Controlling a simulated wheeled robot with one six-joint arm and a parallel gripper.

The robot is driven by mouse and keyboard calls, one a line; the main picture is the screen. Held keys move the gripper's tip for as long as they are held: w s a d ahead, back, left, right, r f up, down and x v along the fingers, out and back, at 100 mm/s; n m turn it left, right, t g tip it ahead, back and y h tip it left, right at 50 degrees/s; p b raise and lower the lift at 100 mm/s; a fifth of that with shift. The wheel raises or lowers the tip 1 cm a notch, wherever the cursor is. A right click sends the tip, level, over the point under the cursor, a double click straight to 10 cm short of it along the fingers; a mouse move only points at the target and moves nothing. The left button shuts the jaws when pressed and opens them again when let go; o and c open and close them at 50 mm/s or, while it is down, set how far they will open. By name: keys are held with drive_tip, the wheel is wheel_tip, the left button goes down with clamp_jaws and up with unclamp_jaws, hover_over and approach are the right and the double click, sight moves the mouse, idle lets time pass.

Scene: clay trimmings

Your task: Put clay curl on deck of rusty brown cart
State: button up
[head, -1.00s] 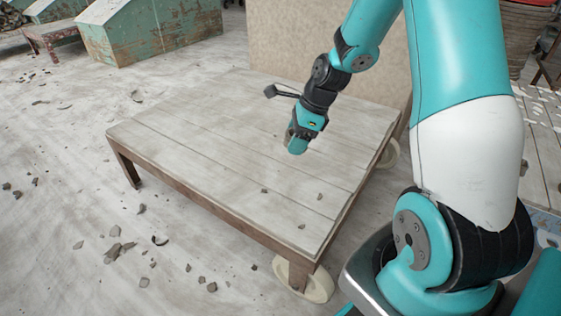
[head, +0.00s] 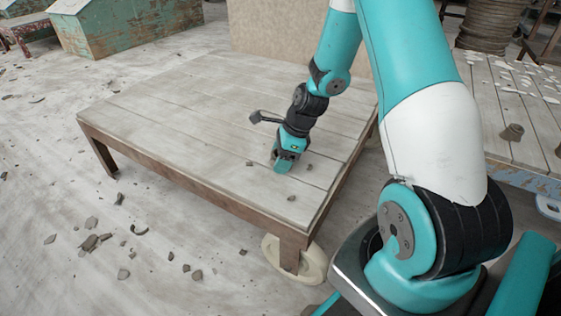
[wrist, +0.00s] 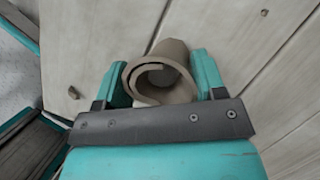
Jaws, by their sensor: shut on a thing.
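My gripper (head: 281,166) is low over the plank deck of the rusty brown cart (head: 160,100). In the wrist view its two teal fingers (wrist: 163,78) are shut on the clay curl (wrist: 173,53), a rolled, grey-brown strip with an open spiral end. The curl is between the fingers with the deck planks behind it. I cannot tell whether it touches the deck. In the head view the gripper mostly hides it. The cart has a brown frame and a pale wheel (head: 313,263) at its near corner.
Small clay crumbs lie on the deck near the gripper, and several scraps (head: 92,238) lie on the floor at left. A second plank-topped cart (head: 500,95) with pale trimmings stands at right. A green bin (head: 130,25) stands behind. Most of the deck is clear.

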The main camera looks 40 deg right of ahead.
drive_tip(key=o, duration=1)
drive_tip(key=shift+c, duration=0.2)
drive_tip(key=p+v, duration=0.8)
drive_tip(key=v, duration=0.4)
drive_tip(key=s+a+r+n+g, duration=0.1)
drive_tip(key=s+a+r+n, duration=0.1)
drive_tip(key=a+r+n, duration=0.5)
drive_tip(key=s+a+r+n, duration=0.1)
drive_tip(key=a+r+n, duration=0.4)
drive_tip(key=a+n, duration=0.3)
drive_tip(key=s+a+r+n, duration=0.3)
drive_tip(key=s+a+n, duration=0.3)
drive_tip(key=s+n, duration=0.2)
drive_tip(key=s+a+r+n+g, duration=0.1)
drive_tip(key=s+a+r+n, duration=0.3)
drive_tip(key=n, duration=0.5)
drive_tip(key=s+a, duration=0.2)
drive_tip(key=s, duration=0.1)
drive_tip(key=shift+s+a+g, duration=0.2)
drive_tip(key=shift+s+g, duration=0.1)
drive_tip(key=shift+s, duration=0.05)
